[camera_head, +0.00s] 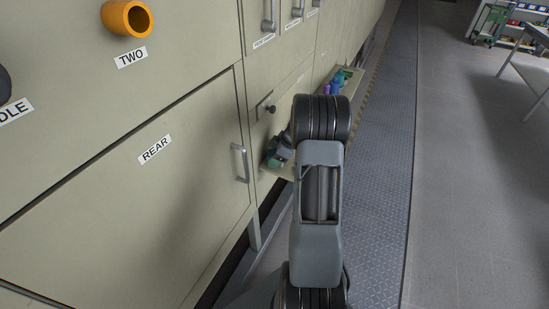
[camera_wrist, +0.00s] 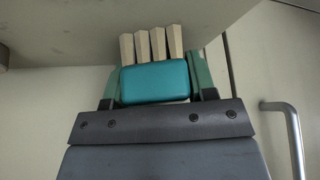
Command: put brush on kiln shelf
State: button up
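The brush (camera_wrist: 155,83) has a teal block body with several beige bristle tufts pointing away from the wrist. In the wrist view it sits between the two green fingers of my gripper (camera_wrist: 154,75), which is shut on it. The kiln shelf (camera_head: 354,82) is a beige ledge along the kiln wall in the head view. My gripper (camera_head: 280,150) shows there at the near end of the ledge, partly hidden by my arm. In the wrist view the tufts overlap a beige surface (camera_wrist: 75,30); I cannot tell whether they touch it.
Purple and teal bottles (camera_head: 335,85) stand farther along the ledge. The kiln wall has a REAR door with a metal handle (camera_head: 239,163) and an orange pipe (camera_head: 127,17) on the upper left. A grey walkway (camera_head: 380,190) runs clear on the right.

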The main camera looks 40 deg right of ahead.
jog(key=o, duration=0.4)
jog(key=shift+r, duration=0.15)
jog(key=shift+r+p, duration=0.2)
jog(key=shift+p, duration=0.1)
jog(key=b+v, duration=0.1)
jog(key=v, duration=1)
jog(key=shift+s+d+r, duration=0.15)
jog(key=shift+d+r, duration=0.1)
